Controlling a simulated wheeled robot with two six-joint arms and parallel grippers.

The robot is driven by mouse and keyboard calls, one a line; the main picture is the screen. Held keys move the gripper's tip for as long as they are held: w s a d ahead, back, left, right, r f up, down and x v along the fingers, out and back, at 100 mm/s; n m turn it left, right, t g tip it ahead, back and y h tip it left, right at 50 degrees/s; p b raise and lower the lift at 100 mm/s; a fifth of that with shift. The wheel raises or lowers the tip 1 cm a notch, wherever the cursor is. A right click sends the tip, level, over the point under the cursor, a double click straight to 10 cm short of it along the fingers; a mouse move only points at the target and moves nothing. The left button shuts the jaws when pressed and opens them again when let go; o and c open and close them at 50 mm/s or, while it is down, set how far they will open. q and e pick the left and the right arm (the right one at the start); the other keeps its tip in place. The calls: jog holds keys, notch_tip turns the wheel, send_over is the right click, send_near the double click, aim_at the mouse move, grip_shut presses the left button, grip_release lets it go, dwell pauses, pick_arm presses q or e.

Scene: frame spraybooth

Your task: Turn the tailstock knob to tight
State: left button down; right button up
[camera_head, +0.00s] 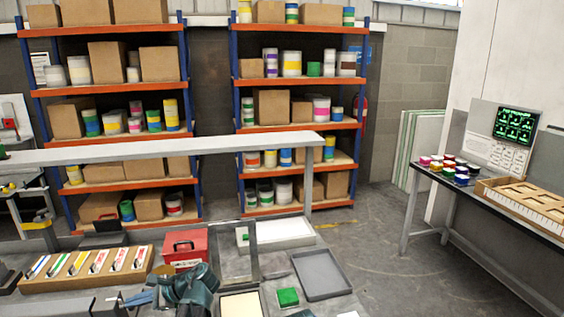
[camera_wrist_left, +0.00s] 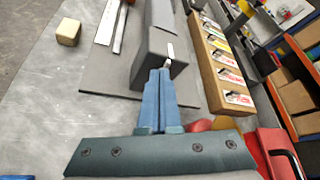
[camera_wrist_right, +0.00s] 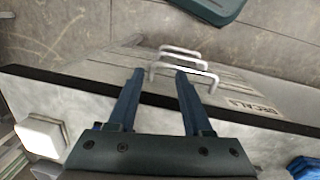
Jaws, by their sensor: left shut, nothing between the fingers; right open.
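In the head view my left gripper (camera_head: 122,301) is beside the fixture (camera_head: 62,306). My right gripper (camera_wrist_right: 158,72) is open and empty in the right wrist view, near pale wire handles (camera_wrist_right: 185,60).
A wooden rack of decals (camera_head: 88,268) stands beside the fixture, with a red toolbox (camera_head: 185,246) near it. A grey tray (camera_head: 322,274) and a green block (camera_head: 288,297) are on the bench. A small wooden block (camera_wrist_left: 68,32) sits on open bench surface.

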pick_arm(q)
jog(key=shift+w+f+b, duration=0.25)
jog(key=shift+f+b, duration=0.1)
jog(key=shift+b, duration=0.05)
dwell(0.7)
jog(key=shift+w+r, duration=0.1)
jog(key=shift+w, duration=0.05)
dwell(0.5)
jog(key=d, duration=0.4)
jog(key=w+d+p, duration=0.1)
jog(key=shift+d+r, duration=0.35)
jog(key=shift+d, duration=0.05)
dwell(0.4)
